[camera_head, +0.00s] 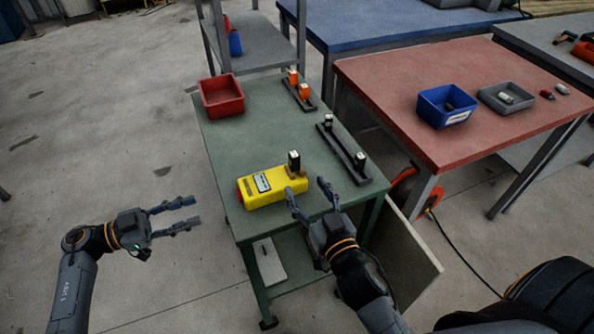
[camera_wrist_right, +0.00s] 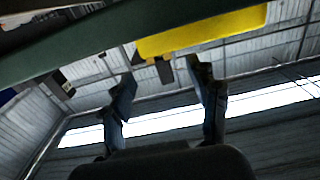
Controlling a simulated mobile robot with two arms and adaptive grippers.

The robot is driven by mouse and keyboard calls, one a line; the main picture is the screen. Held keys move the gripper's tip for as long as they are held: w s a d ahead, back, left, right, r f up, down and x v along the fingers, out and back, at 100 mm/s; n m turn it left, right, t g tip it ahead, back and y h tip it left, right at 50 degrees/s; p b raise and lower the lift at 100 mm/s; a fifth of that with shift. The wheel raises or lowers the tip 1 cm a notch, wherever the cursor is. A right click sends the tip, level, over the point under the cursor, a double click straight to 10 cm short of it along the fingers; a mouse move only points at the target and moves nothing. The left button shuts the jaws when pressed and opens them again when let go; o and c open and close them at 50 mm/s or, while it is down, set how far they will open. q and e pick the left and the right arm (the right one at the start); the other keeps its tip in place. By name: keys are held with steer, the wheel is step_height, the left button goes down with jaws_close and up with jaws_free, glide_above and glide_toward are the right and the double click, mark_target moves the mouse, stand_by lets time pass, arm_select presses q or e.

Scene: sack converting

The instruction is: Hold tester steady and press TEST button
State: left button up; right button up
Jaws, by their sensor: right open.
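The yellow tester (camera_head: 272,187) lies on the green table (camera_head: 255,128) near its front edge. It has a light display on top and a small black block with a light top (camera_head: 294,160) at its right end. Its TEST button cannot be made out. My right gripper (camera_head: 308,186) is open and empty at the front right of the tester, with one finger close to its right end; I cannot tell if they touch. In the right wrist view the tester (camera_wrist_right: 205,32) shows beyond the open fingers. My left gripper (camera_head: 195,214) is open and empty, left of the table over the floor.
A red bin (camera_head: 221,96) stands at the table's back left. A dark rack with two black blocks (camera_head: 342,150) and another with orange blocks (camera_head: 299,91) are on its right side. A red-topped table (camera_head: 400,90) with a blue bin (camera_head: 446,106) stands to the right.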

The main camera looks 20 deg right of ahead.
mark_target(296, 170)
steer(key=w, duration=0.7)
steer(key=shift+c, duration=0.3)
jaws_close()
arm_select(q)
jaws_close()
arm_select(e)
steer(key=shift+a, duration=0.1)
stand_by(0.9)
